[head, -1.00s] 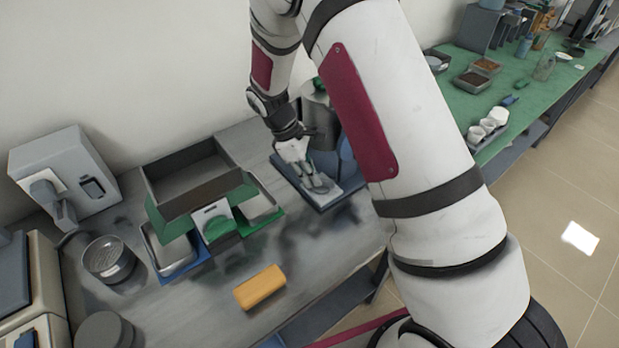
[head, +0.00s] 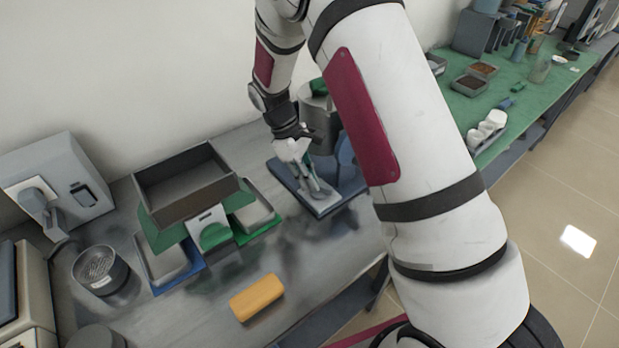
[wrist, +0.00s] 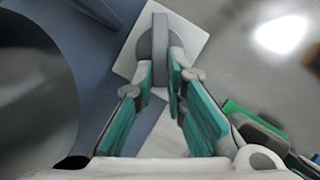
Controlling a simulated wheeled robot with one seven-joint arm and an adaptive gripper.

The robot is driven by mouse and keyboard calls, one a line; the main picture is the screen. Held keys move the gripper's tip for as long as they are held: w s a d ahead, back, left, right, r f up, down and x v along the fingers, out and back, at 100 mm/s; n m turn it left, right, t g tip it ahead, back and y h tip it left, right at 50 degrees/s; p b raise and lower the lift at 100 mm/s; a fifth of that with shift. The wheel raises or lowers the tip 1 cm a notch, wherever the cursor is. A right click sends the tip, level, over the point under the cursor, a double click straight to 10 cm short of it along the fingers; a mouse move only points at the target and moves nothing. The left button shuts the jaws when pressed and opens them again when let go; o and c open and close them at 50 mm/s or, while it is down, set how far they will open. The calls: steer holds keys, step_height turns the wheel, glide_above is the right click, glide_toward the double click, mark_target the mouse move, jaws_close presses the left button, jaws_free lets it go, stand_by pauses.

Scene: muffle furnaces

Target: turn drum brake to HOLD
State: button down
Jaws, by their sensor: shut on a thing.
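The drum brake is a grey knob or lever (wrist: 159,42) on a white plate (wrist: 190,38) over a blue base (wrist: 88,50). In the head view the white plate (head: 326,207) lies at the front of the blue base (head: 285,177), beside a grey drum (head: 318,125). My gripper (head: 314,182) points down at the plate. In the wrist view my gripper (wrist: 161,78) has its teal-padded fingers on both sides of the grey knob, shut on it. The fingers hide part of the knob, and no HOLD mark is readable.
Left of the brake stand a dark open box (head: 190,205), a blue tray (head: 175,282) and a green tray (head: 262,230). A yellow block (head: 257,297) lies at the front, and a round tin (head: 100,270) at the left. A green bench (head: 510,125) stands at right.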

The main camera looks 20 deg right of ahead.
steer(key=c, duration=1.6)
jaws_free()
steer(key=v, duration=1.2)
steer(key=shift+s, duration=0.1)
